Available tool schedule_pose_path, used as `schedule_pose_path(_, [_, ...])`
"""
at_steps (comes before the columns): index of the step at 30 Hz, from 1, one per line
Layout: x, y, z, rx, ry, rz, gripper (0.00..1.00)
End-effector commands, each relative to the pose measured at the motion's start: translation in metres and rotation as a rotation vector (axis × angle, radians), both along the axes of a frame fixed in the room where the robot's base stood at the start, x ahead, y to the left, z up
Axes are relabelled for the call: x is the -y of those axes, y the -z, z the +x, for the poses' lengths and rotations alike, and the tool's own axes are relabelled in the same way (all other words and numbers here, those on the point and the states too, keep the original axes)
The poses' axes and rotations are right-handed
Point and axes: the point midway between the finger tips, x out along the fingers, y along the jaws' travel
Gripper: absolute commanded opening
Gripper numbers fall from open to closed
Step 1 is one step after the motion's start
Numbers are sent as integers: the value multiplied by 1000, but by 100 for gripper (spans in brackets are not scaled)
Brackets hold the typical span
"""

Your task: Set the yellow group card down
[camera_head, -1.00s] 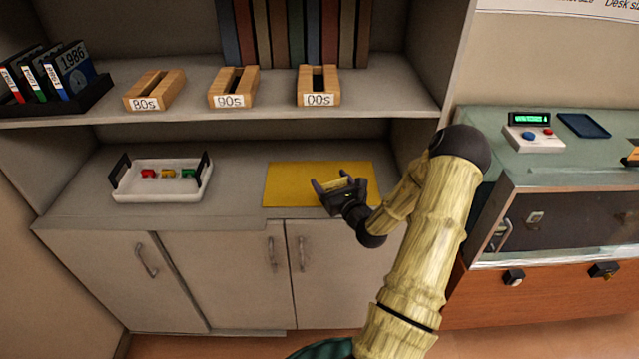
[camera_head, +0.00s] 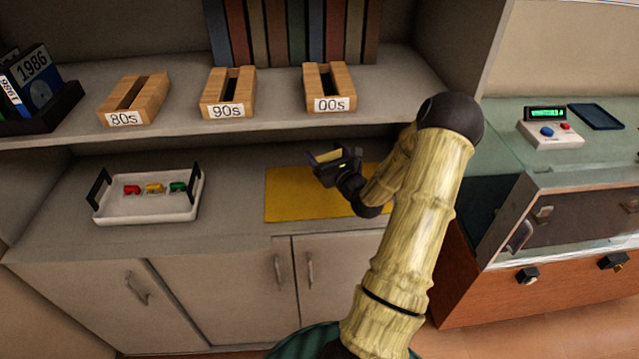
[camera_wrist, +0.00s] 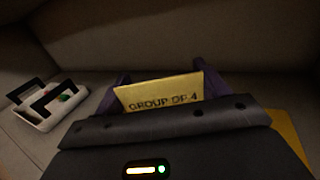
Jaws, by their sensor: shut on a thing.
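My gripper (camera_head: 328,160) is shut on a yellow card (camera_wrist: 160,93) that reads "GROUP OF 4" in the wrist view. In the head view the card shows as a small yellow strip between the fingers. My gripper is over the back part of a flat yellow mat (camera_head: 295,200) on the lower counter. The card appears held above the mat, though the exact height is hard to tell. My gripper and arm hide the mat's right part.
A white tray (camera_head: 150,209) with black handles and red, yellow and green pieces stands left of the mat. Wooden holders labelled 80s (camera_head: 133,99), 90s (camera_head: 228,92) and 00s (camera_head: 329,88) stand on the shelf above. Bare counter lies between tray and mat.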

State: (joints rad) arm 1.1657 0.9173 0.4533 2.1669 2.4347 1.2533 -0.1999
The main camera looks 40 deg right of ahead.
Motion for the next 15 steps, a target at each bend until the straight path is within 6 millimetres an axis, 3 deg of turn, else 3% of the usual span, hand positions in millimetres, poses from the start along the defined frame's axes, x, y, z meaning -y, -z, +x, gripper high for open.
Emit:
schedule_pose_path(10, [0,1,0,0,-1,0,52])
schedule_pose_path(15, [-1,15,0,0,-2,4,52])
